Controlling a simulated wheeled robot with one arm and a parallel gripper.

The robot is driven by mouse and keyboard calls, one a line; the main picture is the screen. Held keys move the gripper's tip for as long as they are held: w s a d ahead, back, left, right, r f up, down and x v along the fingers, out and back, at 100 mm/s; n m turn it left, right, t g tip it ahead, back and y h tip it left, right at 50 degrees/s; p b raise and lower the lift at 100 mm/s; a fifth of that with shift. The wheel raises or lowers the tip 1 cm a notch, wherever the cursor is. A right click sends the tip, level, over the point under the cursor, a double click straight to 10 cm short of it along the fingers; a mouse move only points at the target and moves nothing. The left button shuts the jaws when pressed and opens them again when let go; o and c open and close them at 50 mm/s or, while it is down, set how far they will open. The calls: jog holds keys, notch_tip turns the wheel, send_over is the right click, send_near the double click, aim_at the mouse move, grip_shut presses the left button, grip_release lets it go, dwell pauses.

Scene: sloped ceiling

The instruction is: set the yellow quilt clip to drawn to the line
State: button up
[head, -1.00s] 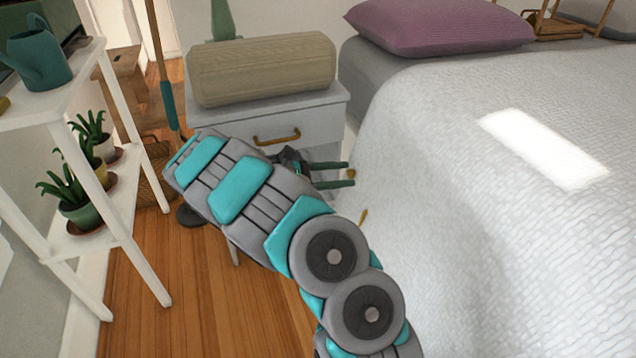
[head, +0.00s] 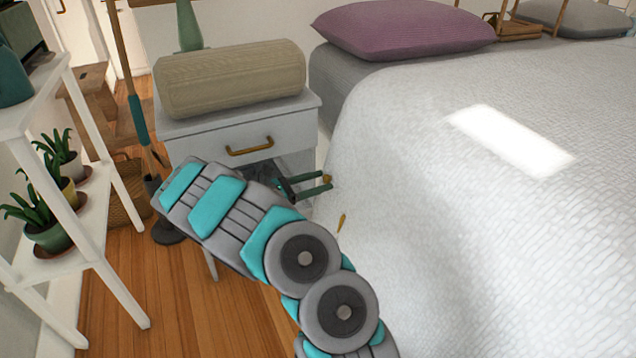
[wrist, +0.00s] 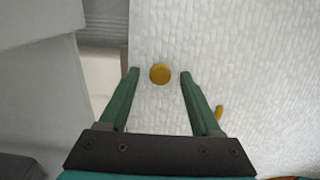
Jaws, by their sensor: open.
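The white quilt (head: 480,200) hangs over the side of the bed. Two small yellow pieces show on its hanging side. One is a round yellow disc (wrist: 160,73), which also shows at my fingertips in the head view (head: 328,179). The other is a slim yellow piece (wrist: 219,111) lower down, also in the head view (head: 341,222). I cannot tell for certain which is the quilt clip. My gripper (wrist: 159,75) is open, its green fingers on either side of the disc with gaps on both sides. It also shows in the head view (head: 329,182).
A white nightstand (head: 215,136) with a beige bolster (head: 230,78) on top stands close beside my gripper and the bed. A white plant shelf (head: 85,215) is at left. Wooden floor (head: 165,290) is open between shelf and bed.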

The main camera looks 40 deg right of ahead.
jog(key=shift+d, duration=0.1)
grip_shut()
dwell(0.5)
dwell(0.9)
